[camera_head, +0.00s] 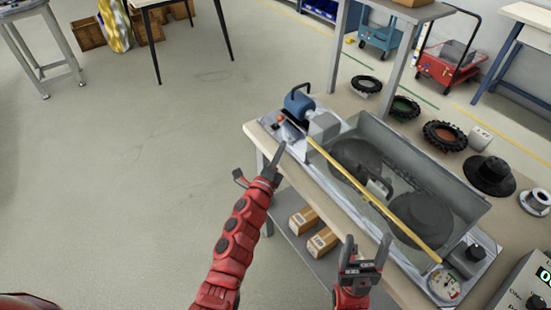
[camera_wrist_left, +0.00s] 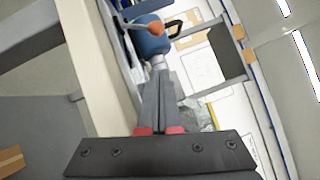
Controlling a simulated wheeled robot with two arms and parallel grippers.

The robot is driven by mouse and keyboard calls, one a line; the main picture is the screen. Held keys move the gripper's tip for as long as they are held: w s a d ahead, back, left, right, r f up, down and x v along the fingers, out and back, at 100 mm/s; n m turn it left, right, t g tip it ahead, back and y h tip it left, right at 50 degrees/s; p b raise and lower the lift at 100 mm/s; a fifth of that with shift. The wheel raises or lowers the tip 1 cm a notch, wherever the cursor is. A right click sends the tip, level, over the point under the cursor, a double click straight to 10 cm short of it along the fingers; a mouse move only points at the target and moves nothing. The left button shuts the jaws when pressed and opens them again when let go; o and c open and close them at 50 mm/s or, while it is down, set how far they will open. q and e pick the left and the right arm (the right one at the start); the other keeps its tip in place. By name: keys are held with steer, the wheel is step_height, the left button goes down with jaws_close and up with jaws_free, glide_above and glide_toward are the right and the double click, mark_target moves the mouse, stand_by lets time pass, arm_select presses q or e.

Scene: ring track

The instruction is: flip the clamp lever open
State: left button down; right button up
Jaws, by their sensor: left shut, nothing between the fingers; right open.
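The clamp lever shows as an orange knob (camera_head: 281,118) at the left end of the machine, beside a blue motor-like body (camera_head: 298,103). In the left wrist view the orange knob (camera_wrist_left: 156,27) sits on a thin rod, ahead of the fingertips and in front of the blue body (camera_wrist_left: 152,42). My left gripper (camera_head: 280,150) is shut and empty, its tips just short of the knob at the table's left edge. The gripper appears apart from the knob. My right gripper (camera_head: 369,250) is open and empty, in front of the machine's long near side.
The machine has a clear-walled trough (camera_head: 400,165) with dark discs and a yellow bar (camera_head: 370,195) along its near edge. Black rings (camera_head: 444,135) and a dark flanged part (camera_head: 489,175) lie behind it. Cardboard boxes (camera_head: 322,241) sit on the lower shelf.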

arm_select(q)
steer(key=b+x, duration=0.1)
steer(key=x, duration=0.2)
steer(key=shift+w, duration=0.3)
steer(key=shift+w+a+r, duration=0.15)
steer(key=shift+w+r, duration=0.05)
steer(key=shift+w, duration=0.4)
steer(key=shift+w+a+r, duration=0.15)
steer(key=shift+w+r, duration=0.1)
steer(key=shift+w, duration=0.35)
steer(key=shift+w+a+r, duration=0.1)
steer(key=shift+w+a, duration=0.05)
steer(key=shift+w, duration=0.25)
steer(key=shift+w+a+r, duration=0.15)
steer(key=shift+w+a, duration=0.05)
steer(key=shift+w, duration=0.15)
